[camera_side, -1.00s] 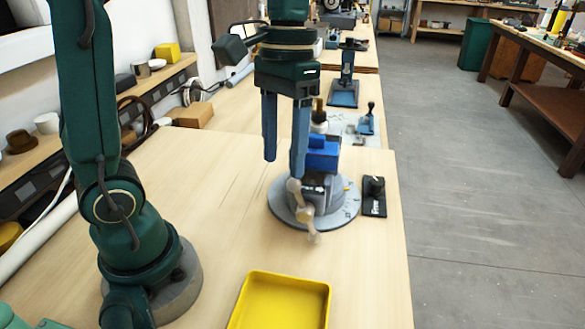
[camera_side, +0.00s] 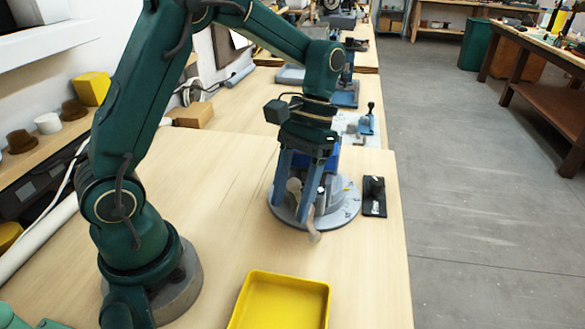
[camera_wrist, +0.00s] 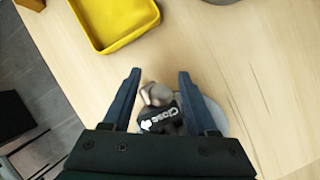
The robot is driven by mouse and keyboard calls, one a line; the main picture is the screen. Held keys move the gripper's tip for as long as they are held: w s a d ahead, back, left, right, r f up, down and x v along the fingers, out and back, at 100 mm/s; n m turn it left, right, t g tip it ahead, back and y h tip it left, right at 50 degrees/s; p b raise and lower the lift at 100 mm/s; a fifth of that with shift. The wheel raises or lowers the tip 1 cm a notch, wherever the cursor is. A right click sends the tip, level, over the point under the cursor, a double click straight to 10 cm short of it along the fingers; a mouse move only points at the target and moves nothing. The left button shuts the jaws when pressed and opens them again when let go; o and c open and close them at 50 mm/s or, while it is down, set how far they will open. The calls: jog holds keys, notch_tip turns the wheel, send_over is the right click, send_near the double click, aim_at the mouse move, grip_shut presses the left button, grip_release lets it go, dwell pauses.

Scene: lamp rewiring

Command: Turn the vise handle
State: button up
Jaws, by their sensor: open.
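The vise (camera_side: 333,190) stands on a round grey base (camera_side: 345,213) on the wooden bench, with my gripper partly in front of it. The vise handle (camera_side: 314,236) is a pale bar with a rounded knob, at the near side of the vise. My gripper (camera_side: 291,208) is open and points down, with its two blue fingers at the handle. In the wrist view the handle's knob (camera_wrist: 157,94) lies between the fingers, with a gap on each side. A dark part with the word "Close" (camera_wrist: 167,115) sits just below the knob there.
A yellow tray (camera_side: 283,276) lies on the bench in front of the vise and shows in the wrist view (camera_wrist: 108,45). A small black switch box (camera_side: 374,197) sits right of the base. The bench left of the vise is clear.

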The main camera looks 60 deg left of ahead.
jog(key=shift+s+f, duration=0.15)
jog(key=shift+f, duration=0.25)
grip_shut()
dwell(1.3)
